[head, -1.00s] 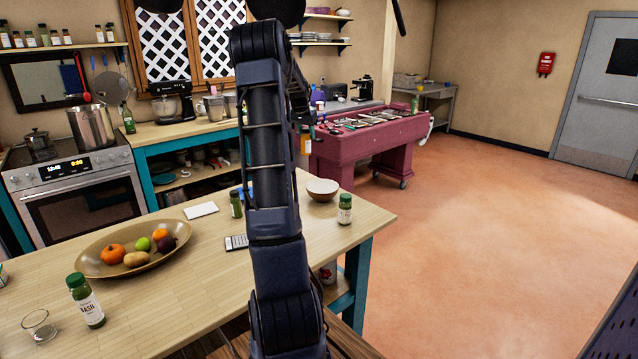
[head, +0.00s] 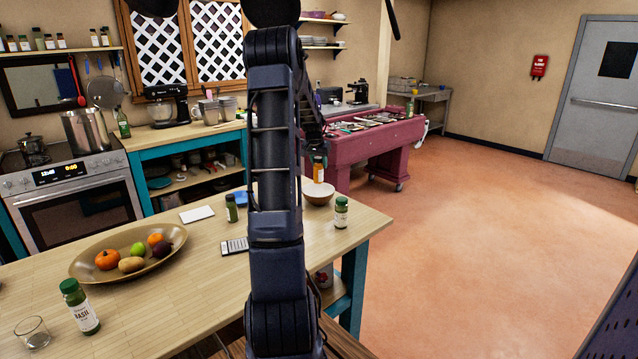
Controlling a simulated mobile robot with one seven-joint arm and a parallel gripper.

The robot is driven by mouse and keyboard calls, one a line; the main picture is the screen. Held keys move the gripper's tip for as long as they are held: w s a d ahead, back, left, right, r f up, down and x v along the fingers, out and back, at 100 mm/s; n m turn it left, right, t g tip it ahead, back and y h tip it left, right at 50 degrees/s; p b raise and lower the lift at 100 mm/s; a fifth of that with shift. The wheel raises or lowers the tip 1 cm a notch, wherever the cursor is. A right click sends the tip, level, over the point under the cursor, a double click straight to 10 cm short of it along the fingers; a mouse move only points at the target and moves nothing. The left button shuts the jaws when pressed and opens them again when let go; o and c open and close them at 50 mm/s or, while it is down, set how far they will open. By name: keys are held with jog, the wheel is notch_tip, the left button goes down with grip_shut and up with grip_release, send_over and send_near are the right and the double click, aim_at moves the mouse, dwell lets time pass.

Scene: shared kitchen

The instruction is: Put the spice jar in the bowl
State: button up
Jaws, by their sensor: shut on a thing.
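My gripper (head: 318,156) is partly hidden behind my arm and points down, shut on a small spice jar (head: 319,174) with an orange and white look. In the picture the jar is upright, its lower end overlapping the bowl's far rim. I cannot tell whether it is inside the bowl or above it.
A green-capped jar (head: 341,213) stands just right of the bowl, and another (head: 232,208) stands left of my arm. A fruit platter (head: 90,272), a basil jar (head: 80,306) and a glass (head: 32,333) are on the left. My arm hides the island's middle.

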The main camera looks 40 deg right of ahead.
aim_at(319, 181)
jog(key=shift+f, duration=4.6)
jog(key=shift+f, duration=0.15)
jog(key=o, duration=1.1)
jog(key=shift+o, duration=0.2)
